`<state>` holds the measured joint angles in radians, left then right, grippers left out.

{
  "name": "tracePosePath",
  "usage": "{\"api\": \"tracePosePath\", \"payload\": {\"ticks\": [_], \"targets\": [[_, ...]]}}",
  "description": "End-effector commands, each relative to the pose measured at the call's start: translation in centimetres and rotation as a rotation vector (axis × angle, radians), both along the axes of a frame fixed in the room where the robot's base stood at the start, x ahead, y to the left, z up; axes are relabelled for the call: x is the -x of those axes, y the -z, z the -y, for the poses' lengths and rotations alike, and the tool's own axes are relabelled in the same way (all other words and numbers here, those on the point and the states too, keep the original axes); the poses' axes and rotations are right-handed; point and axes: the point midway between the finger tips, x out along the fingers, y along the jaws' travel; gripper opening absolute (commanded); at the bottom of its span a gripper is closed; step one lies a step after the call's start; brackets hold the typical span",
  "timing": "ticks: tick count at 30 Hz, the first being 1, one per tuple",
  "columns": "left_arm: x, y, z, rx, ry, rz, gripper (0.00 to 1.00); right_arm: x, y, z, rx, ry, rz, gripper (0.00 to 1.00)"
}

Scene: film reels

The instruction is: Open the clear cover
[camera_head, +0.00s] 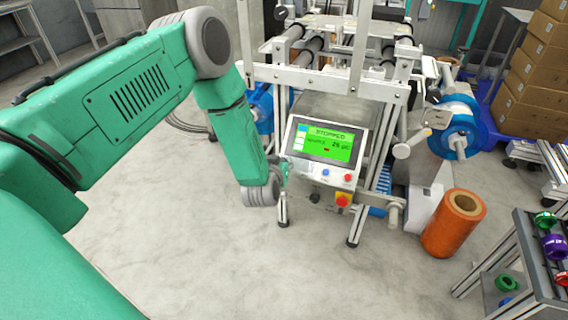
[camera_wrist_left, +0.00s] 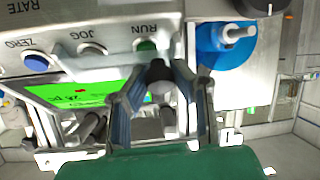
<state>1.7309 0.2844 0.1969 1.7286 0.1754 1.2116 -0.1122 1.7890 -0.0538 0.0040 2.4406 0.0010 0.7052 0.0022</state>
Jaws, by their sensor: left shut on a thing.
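The clear cover is hard to make out; it may sit in the pale upright frame (camera_head: 360,48) on the machine, above the control panel (camera_head: 322,157). My left gripper (camera_wrist_left: 165,68) is beside the panel's left edge; the wrist hides most of it in the head view. In the left wrist view its fingers are closed in around a small grey rounded part (camera_wrist_left: 161,90), too unclear to name. The panel shows upside down there, with the green RUN button (camera_wrist_left: 147,44) close to the fingertips. My right gripper is not in view.
The panel's green screen (camera_head: 328,143) reads STOPPED. A red and yellow stop button (camera_head: 343,200) is below it. An orange roll (camera_head: 453,224) stands on the floor at right, near a rack of reels (camera_head: 547,225). Stacked boxes (camera_head: 530,85) are at back right. The front floor is clear.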

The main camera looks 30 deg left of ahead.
Motion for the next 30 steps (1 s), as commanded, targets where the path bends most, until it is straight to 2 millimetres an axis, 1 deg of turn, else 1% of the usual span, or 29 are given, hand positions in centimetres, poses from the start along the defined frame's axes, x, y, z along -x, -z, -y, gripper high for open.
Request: {"api": "tracePosePath", "payload": {"ticks": [1,6,8,15,16,17,18,26,30], "targets": [[-0.7,-1.1,0.1,0.001,0.004,0.008,0.0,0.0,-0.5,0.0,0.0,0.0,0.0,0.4],[-2.6,-3.1,-0.2,0.006,0.007,0.01,0.0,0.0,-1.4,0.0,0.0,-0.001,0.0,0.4],[-2.8,-3.3,-0.2,0.005,0.008,0.009,0.0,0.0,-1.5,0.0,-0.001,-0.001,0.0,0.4],[-2.8,-3.2,-0.2,0.002,0.005,0.007,0.0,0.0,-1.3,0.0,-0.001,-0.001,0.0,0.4],[-2.8,-3.2,-0.2,0.002,0.005,0.007,0.3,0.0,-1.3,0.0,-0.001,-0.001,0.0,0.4],[-2.8,-3.2,-0.2,0.002,0.006,0.007,0.41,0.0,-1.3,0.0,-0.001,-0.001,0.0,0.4],[-2.8,-3.2,-0.2,0.002,0.006,0.007,0.43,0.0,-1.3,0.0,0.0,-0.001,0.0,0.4],[-2.9,-3.1,-0.1,0.005,0.009,0.006,0.43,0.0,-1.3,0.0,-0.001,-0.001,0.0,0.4],[-2.2,-3.3,0.2,0.006,0.01,0.006,0.43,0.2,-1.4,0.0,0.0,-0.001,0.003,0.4]]}}
